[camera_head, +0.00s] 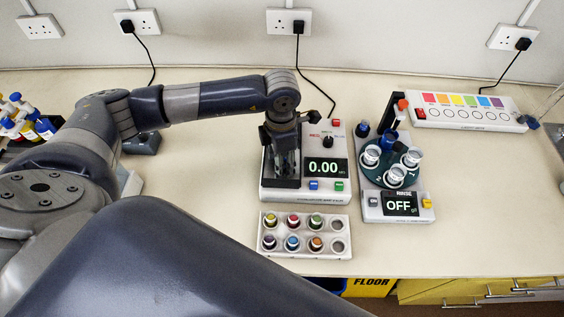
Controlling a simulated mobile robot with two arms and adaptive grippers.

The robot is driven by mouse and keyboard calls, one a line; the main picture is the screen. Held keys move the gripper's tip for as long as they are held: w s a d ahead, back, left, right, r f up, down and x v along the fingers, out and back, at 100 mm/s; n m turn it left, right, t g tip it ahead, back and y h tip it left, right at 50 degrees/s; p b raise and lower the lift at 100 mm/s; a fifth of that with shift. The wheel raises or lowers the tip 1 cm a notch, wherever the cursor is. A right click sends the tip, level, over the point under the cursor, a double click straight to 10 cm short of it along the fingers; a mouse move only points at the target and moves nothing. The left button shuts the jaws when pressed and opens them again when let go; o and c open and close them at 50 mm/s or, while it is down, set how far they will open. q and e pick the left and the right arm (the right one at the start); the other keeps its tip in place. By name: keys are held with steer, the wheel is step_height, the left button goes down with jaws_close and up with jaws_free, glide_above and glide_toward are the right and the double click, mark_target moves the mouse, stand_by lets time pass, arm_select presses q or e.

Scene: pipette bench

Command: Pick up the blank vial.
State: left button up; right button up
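My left gripper (284,176) points down over the left part of the white meter (310,193), whose display reads 0.00. The gripper hides the meter's left part, and I cannot tell whether its fingers are open or hold something. I cannot pick out the blank vial for certain. A white rack (304,253) in front of the meter holds several vials with coloured caps. Its two right-hand places (337,235) look pale, and I cannot tell whether they are empty or hold clear vials. My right gripper is not in view.
Right of the meter stands a rinse device (372,206) with a dark round carousel and a display reading OFF. A strip with coloured squares (459,112) lies at the back right. Bottles with coloured caps (22,120) stand far left. The bench front right is clear.

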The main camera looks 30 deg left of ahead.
arm_select(q)
steer(key=shift+f, duration=0.2)
steer(key=c, duration=1)
steer(key=shift+o, duration=0.2)
steer(key=shift+r, duration=0.1)
